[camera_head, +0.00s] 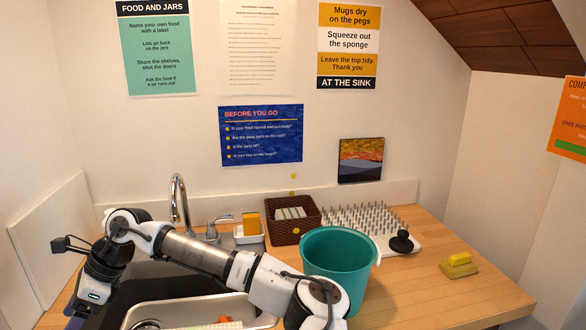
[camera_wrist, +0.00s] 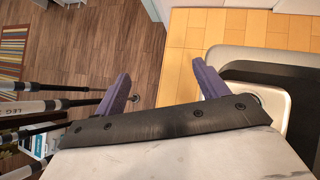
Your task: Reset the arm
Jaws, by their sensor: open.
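My arm reaches from the lower middle of the head view to the left, over the sink (camera_head: 252,320). My gripper (camera_head: 76,318) hangs at the lower left by the sink's left side, partly cut off by the picture's edge. In the wrist view my gripper (camera_wrist: 162,88) shows two purple fingers spread wide apart. Nothing is between them. Beyond the fingers lie the wooden floor and the front edge of the wooden counter (camera_wrist: 245,28).
A teal bucket (camera_head: 338,250) stands close to my arm. Behind are a tap (camera_head: 180,205), a sponge caddy (camera_head: 250,232), a brown basket (camera_head: 290,232) and a peg board (camera_head: 360,222). A yellow sponge (camera_head: 459,264) lies right. Counter right of the bucket is mostly clear.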

